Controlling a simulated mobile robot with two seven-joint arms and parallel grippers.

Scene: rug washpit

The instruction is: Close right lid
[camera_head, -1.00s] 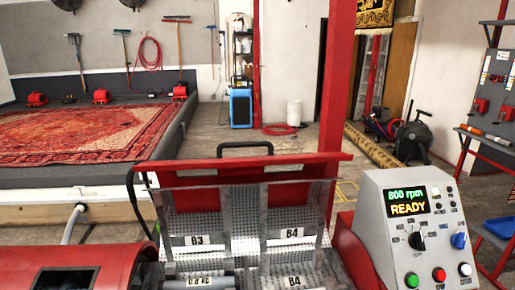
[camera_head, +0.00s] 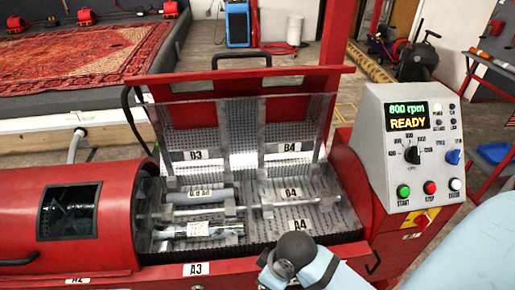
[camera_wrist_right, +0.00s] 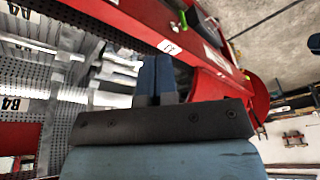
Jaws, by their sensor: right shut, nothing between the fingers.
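The right lid (camera_head: 300,75) stands open at the back of the red machine. It has a black handle (camera_head: 242,59) on its top edge and perforated, see-through inner panels marked B3 and B4. Below it the bay with the shaft and perforated floor is exposed. My right arm reaches in from the lower right of the head view, with its dark wrist joint in front of the bay. My right gripper (camera_wrist_right: 155,78) shows in the wrist view, fingers together and empty, beside the machine's red edge (camera_wrist_right: 140,25). I cannot tell whether it touches anything. My left gripper is out of view.
A closed red cover (camera_head: 85,215) with a window forms the machine's left part. A grey control panel (camera_head: 412,140) reading "600 rpm READY" stands at the right. Behind are a patterned rug (camera_head: 90,55) on a platform and a blue unit (camera_head: 238,23).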

